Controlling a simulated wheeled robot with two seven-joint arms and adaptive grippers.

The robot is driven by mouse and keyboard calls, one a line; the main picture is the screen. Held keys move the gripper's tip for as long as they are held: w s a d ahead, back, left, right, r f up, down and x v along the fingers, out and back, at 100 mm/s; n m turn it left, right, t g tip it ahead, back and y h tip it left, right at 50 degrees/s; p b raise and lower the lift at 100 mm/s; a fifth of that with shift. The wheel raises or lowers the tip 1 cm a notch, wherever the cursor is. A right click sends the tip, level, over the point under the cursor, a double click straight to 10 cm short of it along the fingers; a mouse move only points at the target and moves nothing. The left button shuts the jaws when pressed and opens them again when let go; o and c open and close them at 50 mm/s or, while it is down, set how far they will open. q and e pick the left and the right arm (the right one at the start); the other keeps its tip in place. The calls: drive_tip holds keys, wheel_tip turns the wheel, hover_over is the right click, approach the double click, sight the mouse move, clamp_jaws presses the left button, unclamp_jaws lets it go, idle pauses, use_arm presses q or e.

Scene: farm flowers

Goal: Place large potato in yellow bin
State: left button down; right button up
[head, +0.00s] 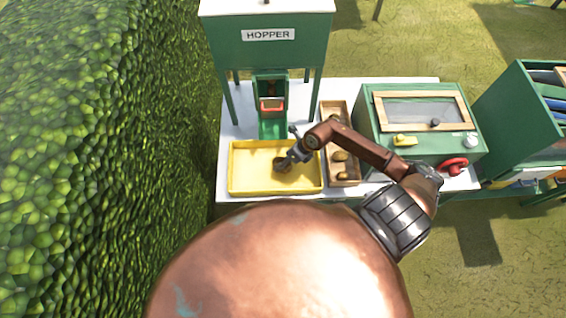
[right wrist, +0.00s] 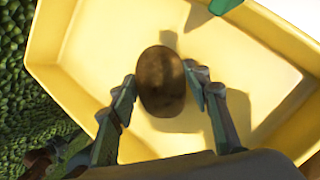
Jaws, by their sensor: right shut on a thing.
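The yellow bin (head: 240,182) is a shallow tray on the white table below the hopper. It fills most of the right wrist view (right wrist: 80,60). My right gripper (head: 285,163) is over the bin, right of its middle. In the right wrist view, my right gripper (right wrist: 160,90) is shut on a brown potato (right wrist: 161,78), with a finger on each side. The potato is over the bin floor and a shadow lies beside it. I cannot tell whether it touches the floor. My left gripper is not in view.
A wooden tray (head: 328,112) with several potatoes (head: 341,156) stands right of the bin. The green hopper (head: 262,60) with its chute (head: 271,120) rises behind the bin. A green box (head: 440,145) with a window and red knob stands further right. A hedge (head: 90,150) borders the left.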

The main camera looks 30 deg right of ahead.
drive_tip(key=shift+f, duration=0.15)
drive_tip(key=o, duration=1.5)
drive_tip(key=shift+c, duration=0.2)
drive_tip(key=v, duration=1.2)
